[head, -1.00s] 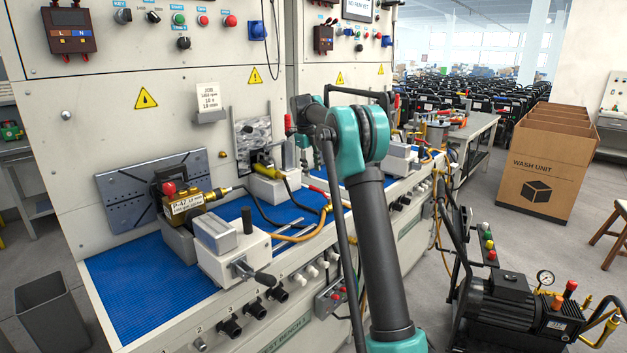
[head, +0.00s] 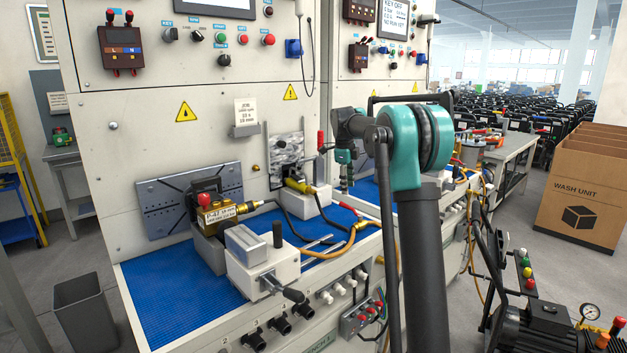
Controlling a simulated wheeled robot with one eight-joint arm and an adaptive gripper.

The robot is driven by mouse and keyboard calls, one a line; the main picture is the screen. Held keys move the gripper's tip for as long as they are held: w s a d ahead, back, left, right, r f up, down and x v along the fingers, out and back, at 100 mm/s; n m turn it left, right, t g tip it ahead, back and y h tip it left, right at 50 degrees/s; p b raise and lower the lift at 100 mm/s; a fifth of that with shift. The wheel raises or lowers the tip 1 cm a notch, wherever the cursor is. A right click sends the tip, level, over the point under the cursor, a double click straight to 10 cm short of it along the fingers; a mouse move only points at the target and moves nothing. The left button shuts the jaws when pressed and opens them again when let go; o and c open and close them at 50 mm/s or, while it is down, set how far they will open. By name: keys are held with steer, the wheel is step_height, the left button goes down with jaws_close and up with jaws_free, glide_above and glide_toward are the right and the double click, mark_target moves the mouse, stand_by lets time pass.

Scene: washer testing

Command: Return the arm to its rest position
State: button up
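My arm rises at the right of centre in the head view, with a dark upper link and a teal elbow joint in front of the test bench (head: 180,317). Beyond the elbow, the arm's dark and teal far end points down over the bench's blue mat. My gripper's fingers cannot be made out there; the small teal and dark end stands close to the bench panel and looks clear of the mat. A brass pump with a red knob (head: 219,212) sits on a grey block. A white vise (head: 262,262) stands at the mat's front, its jaws partly seen.
A cardboard box marked WASH UNIT (head: 586,200) stands on the floor at right. A black motor unit (head: 540,332) with a gauge is at lower right. A grey bin (head: 86,312) stands at lower left. Hoses (head: 335,246) cross the mat. Floor is open between bench and box.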

steer(key=s+d+f+n, duration=0.1)
steer(key=s+f+n, duration=0.6)
steer(key=s, duration=0.8)
steer(key=s+d+f+n+t+y, duration=0.1)
steer(key=s+f+n, duration=0.6)
steer(key=s, duration=0.7)
steer(key=s+d+f+n+t, duration=0.1)
steer(key=s+f+n, duration=0.6)
steer(key=s, duration=0.8)
steer(key=shift+s+d+f+n+y, duration=0.3)
steer(key=shift+s+d+f+n, duration=0.1)
steer(key=shift+n, duration=0.7)
